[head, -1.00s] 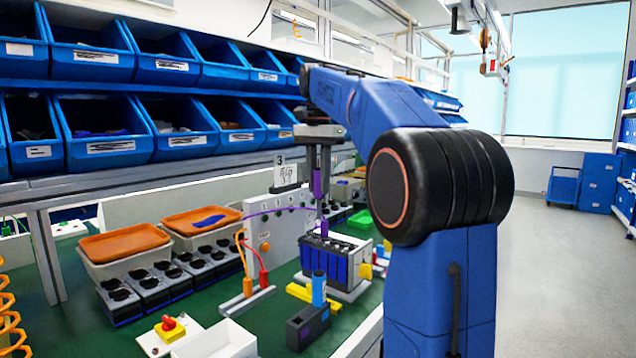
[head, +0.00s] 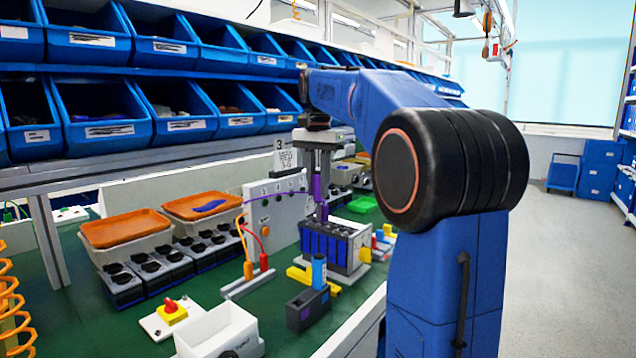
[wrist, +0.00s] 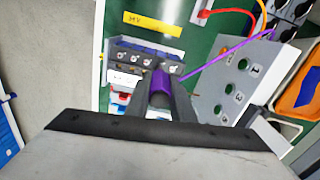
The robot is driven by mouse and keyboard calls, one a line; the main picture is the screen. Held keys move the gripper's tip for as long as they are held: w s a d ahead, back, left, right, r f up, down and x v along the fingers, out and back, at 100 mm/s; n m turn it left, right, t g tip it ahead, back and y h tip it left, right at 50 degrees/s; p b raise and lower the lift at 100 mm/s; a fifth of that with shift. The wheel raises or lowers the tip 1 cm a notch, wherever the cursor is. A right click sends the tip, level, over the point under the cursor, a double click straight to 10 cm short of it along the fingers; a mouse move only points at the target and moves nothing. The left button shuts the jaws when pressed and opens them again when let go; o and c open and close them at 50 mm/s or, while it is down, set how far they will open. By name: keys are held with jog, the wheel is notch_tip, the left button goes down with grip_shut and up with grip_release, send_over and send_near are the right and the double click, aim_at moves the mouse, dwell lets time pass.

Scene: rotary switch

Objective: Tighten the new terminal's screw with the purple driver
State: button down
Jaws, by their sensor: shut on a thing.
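My gripper (head: 320,180) is shut on the purple driver (head: 322,212), which hangs upright over the row of dark blue terminals (head: 325,240). In the wrist view the driver's purple handle (wrist: 160,84) sits between my fingers, above the terminal block (wrist: 138,62). The driver's tip is hidden in the wrist view. I cannot tell whether it touches a screw. A purple wire (head: 258,206) runs from the terminal block area toward the white numbered panel (head: 270,228). Which terminal is the new one is not clear.
A yellow block, a dark holder with a blue-handled tool (head: 319,272), and a white box (head: 215,330) stand in front on the green bench. A white panel with a red knob (head: 172,312) lies left. Orange-topped trays (head: 125,228) and blue bins line the back.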

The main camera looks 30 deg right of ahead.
jog(key=n, duration=0.7)
jog(key=shift+s+n, duration=0.1)
jog(key=shift+n, duration=0.3)
jog(key=n, duration=0.3)
jog(key=shift+d+n, duration=0.1)
jog(key=shift+n, duration=0.3)
jog(key=n, duration=0.3)
jog(key=shift+n, duration=0.4)
jog(key=n, duration=0.4)
jog(key=shift+d, duration=0.1)
jog(key=n, duration=0.3)
jog(key=shift+n, duration=0.4)
jog(key=n, duration=0.3)
jog(key=shift+n, duration=0.4)
jog(key=n, duration=0.3)
jog(key=shift+n, duration=0.4)
jog(key=shift+f, duration=0.4)
